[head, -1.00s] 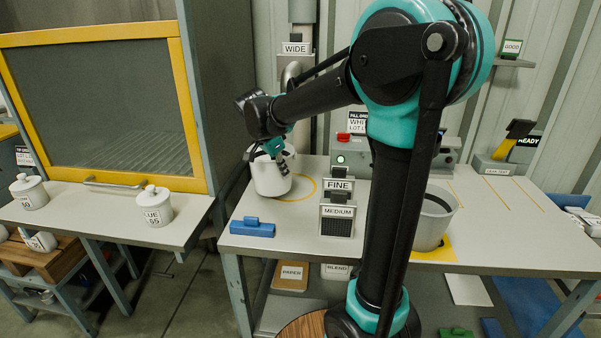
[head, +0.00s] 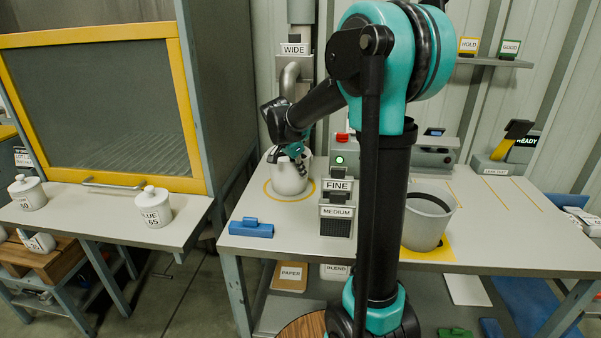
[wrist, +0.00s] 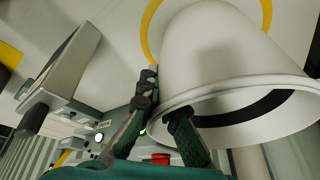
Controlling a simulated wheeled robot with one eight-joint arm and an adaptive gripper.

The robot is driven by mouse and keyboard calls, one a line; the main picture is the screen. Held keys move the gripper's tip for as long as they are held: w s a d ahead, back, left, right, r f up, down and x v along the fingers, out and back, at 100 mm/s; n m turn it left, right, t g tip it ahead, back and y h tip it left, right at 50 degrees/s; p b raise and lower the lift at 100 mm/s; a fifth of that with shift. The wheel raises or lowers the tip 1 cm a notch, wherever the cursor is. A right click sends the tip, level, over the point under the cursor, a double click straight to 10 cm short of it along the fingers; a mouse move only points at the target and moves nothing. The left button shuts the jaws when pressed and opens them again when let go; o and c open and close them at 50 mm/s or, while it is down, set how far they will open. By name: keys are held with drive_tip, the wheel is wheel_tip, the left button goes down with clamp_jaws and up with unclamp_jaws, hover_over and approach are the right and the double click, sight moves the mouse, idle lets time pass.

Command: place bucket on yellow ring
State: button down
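The white bucket (head: 289,180) stands upright inside the yellow ring (head: 267,190) at the table's back left. The ring shows on both sides of it and in front. Whether its base touches the table or hangs just above it is hard to tell. My gripper (head: 295,158) is at the bucket's rim and points down. In the wrist view my gripper (wrist: 164,103) has one finger outside the wall and one at the mouth, pinching the rim of the bucket (wrist: 215,50). The ring (wrist: 147,22) also shows there, past the bucket's base.
FINE and MEDIUM blocks (head: 337,212) stand right of the ring. A blue block (head: 251,228) lies at the front left edge. A grey bucket (head: 428,222) stands on a yellow square at the right. A control box with a green light (head: 342,158) is behind.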

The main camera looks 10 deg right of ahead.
drive_tip(key=shift+f, duration=0.1)
drive_tip(key=c, duration=1.7)
unclamp_jaws()
drive_tip(key=v, duration=1.2)
